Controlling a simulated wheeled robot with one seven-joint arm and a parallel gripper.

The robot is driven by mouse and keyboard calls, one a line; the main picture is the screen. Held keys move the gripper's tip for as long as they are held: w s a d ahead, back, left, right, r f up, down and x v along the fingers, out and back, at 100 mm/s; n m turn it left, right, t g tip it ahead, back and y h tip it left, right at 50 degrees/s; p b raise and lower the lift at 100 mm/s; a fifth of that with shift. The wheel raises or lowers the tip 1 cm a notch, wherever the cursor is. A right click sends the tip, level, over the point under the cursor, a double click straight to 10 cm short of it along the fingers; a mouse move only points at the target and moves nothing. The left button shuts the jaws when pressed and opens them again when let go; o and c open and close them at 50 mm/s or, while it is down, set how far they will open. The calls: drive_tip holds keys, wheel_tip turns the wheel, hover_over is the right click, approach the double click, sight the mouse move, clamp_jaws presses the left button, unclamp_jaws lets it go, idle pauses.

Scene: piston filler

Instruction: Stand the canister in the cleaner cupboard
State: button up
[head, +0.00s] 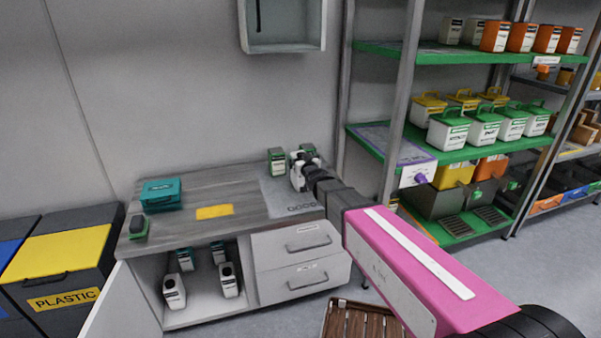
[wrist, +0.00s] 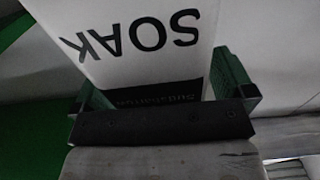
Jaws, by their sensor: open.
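My gripper (head: 309,178) is over the right end of the worktop, among a small group of canisters. In the wrist view my gripper (wrist: 163,92) is open, with a white canister (wrist: 130,50) marked SOAK, its lettering upside down, between the green-edged jaws. Whether the jaws touch it I cannot tell. In the head view a white canister (head: 297,178) shows at my gripper, partly hidden by it. A white canister with a green top (head: 277,162) stands just left of it. The open cupboard (head: 203,309) under the worktop holds several white bottles with dark caps.
On the worktop (head: 240,190) are a teal box (head: 161,193), a yellow cloth (head: 214,212) and a small green-and-dark item (head: 138,228). Drawers (head: 305,263) adjoin the cupboard; its door (head: 120,305) stands open at left. Shelving (head: 400,155) rises at right. The cupboard's front middle floor is clear.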

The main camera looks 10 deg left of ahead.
clamp_jaws()
drive_tip(key=shift+r, duration=0.1)
